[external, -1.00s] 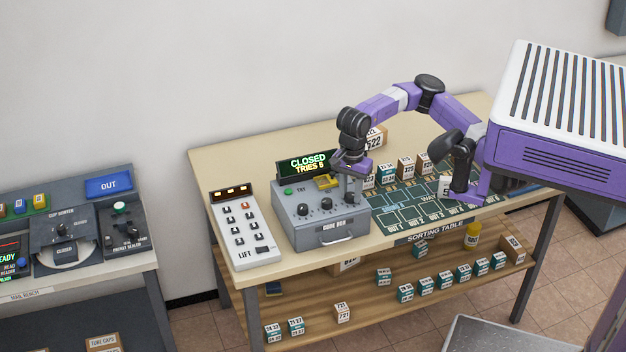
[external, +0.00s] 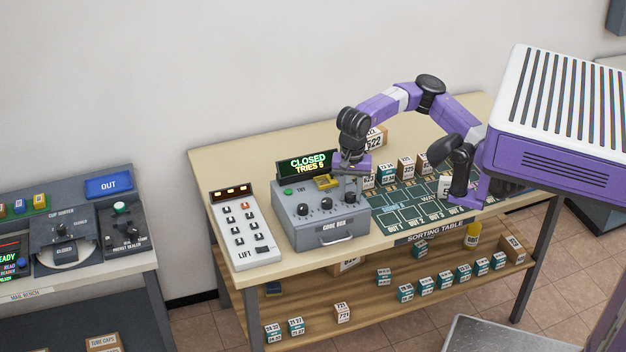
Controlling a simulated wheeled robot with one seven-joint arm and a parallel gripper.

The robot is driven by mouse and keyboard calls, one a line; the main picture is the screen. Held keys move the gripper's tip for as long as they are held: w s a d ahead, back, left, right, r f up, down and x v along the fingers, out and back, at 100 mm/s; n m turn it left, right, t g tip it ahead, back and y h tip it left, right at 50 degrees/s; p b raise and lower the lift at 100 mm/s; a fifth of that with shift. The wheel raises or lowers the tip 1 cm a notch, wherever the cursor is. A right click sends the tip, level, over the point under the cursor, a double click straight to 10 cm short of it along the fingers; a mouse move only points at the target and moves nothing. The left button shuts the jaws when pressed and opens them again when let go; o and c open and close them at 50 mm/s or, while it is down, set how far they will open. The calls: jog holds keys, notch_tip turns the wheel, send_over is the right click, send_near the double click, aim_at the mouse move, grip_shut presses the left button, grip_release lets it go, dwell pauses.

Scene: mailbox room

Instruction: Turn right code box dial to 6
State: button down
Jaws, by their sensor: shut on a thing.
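The grey code box (external: 322,229) stands on the sorting table, with a green display (external: 307,164) behind it reading "CLOSED" and "TRIES 9". Three dark dials sit in a row on its sloped top: the left dial (external: 303,210), the middle dial (external: 327,203) and the right dial (external: 350,198). My gripper (external: 351,190) points down over the right dial and is shut on it. The fingers partly cover this dial, and its number is too small to read.
A white lift panel (external: 245,227) with several buttons stands left of the code box. A green board (external: 405,210) and several small boxes (external: 405,168) lie to the right. A handle (external: 337,238) sticks out of the code box's front.

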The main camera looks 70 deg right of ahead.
aim_at(350, 195)
jog(key=shift+r, duration=0.1)
jog(key=c, duration=1.1)
grip_release()
jog(key=shift+o, duration=0.2)
jog(key=shift+r+p, duration=0.5)
jog(key=shift+r, duration=3.35)
